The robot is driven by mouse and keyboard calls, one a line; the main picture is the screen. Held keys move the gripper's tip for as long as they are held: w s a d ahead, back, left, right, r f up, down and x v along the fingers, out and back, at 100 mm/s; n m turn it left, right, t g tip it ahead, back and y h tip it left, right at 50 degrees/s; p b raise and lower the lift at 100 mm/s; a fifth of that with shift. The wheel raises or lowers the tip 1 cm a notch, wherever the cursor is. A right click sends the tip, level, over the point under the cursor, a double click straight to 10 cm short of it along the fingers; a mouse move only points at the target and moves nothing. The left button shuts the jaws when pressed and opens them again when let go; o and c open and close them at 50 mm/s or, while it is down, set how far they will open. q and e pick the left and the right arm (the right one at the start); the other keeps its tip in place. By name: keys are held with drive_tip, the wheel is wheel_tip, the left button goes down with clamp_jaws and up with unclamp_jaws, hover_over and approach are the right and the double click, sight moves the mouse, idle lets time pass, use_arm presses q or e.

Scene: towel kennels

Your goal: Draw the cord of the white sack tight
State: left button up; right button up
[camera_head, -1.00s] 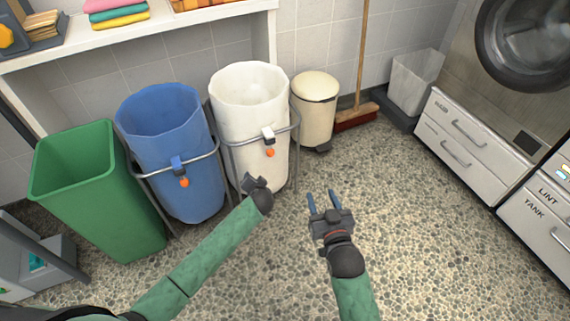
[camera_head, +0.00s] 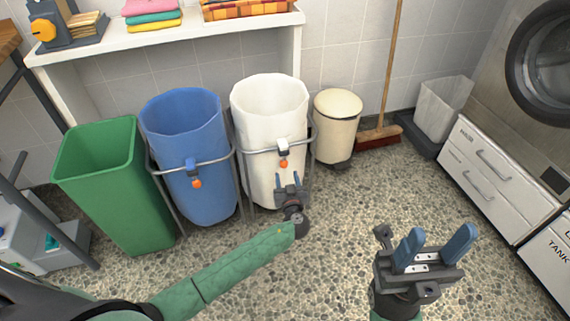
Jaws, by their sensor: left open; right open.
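The white sack (camera_head: 262,99) hangs open-mouthed in a grey metal stand (camera_head: 249,150). On its front is a white cord lock (camera_head: 283,144) with an orange ball (camera_head: 283,164) hanging just below it. My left gripper (camera_head: 288,180) is open and empty, low in front of the white sack, its fingers pointing up toward the orange ball and a little below it. My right gripper (camera_head: 436,245) is open and empty, nearer the camera at the lower right, over the floor and well apart from the sack.
A blue sack (camera_head: 185,115) with its own orange ball (camera_head: 197,183) hangs left of the white one, and a green bin (camera_head: 105,185) stands further left. A cream pedal bin (camera_head: 336,125) and a broom (camera_head: 380,136) are to the right. Open speckled floor (camera_head: 345,215) lies in front.

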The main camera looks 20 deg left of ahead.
sight(285, 166)
use_arm(q)
drive_tip(key=shift+x, duration=3.95)
drive_tip(key=shift+f, duration=0.1)
clamp_jaws()
